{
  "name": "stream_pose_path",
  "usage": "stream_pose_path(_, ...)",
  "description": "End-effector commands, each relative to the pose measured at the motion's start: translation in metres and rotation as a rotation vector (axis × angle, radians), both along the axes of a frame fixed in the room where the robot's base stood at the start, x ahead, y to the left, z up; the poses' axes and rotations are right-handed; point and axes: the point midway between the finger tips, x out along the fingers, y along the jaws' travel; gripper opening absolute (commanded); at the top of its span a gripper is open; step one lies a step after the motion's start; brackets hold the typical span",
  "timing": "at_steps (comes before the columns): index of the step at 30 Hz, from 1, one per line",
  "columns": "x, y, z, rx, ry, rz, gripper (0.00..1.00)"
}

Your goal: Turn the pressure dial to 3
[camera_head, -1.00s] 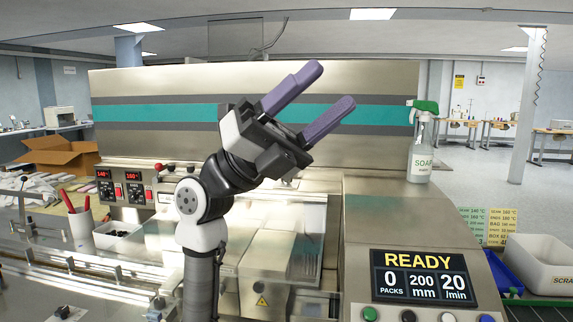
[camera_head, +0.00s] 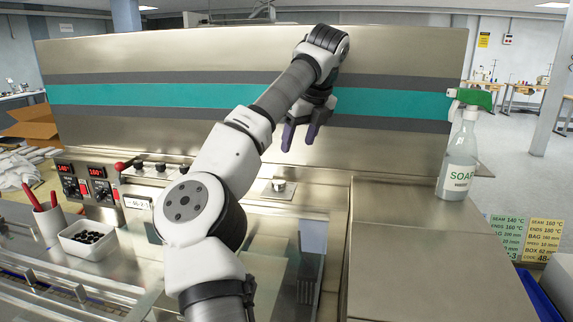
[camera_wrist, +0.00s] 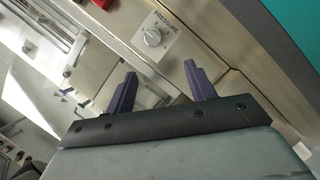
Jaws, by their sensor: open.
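The pressure dial (camera_wrist: 152,37) is a small round silver knob on a pale plate marked PRESSURE in the wrist view. In the head view the dial (camera_head: 279,185) sits on the metal ledge below the teal stripe. My gripper (camera_head: 299,138) hangs with its purple fingers pointing down, above and slightly right of the dial in that view. In the wrist view my gripper (camera_wrist: 160,70) is open and empty, and the dial lies beyond its fingertips, apart from them.
A red-knobbed lever (camera_head: 119,167) and several black knobs stand left of the dial. Temperature controllers (camera_head: 68,188) are farther left. A soap spray bottle (camera_head: 458,165) stands on the metal cover (camera_head: 430,255) at right. A white bin of black pieces (camera_head: 88,238) is at lower left.

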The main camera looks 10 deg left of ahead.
Motion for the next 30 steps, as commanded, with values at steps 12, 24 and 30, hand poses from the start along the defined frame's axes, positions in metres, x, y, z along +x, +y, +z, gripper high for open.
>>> stream_pose_path(12, 0.004, 0.022, -0.029, 0.028, 0.012, 0.05, 0.55)
stream_pose_path(24, 0.019, 0.042, -0.089, 0.027, 0.01, 0.047, 0.55)
stream_pose_path(30, 0.024, 0.05, -0.111, 0.028, 0.009, 0.048, 0.55)
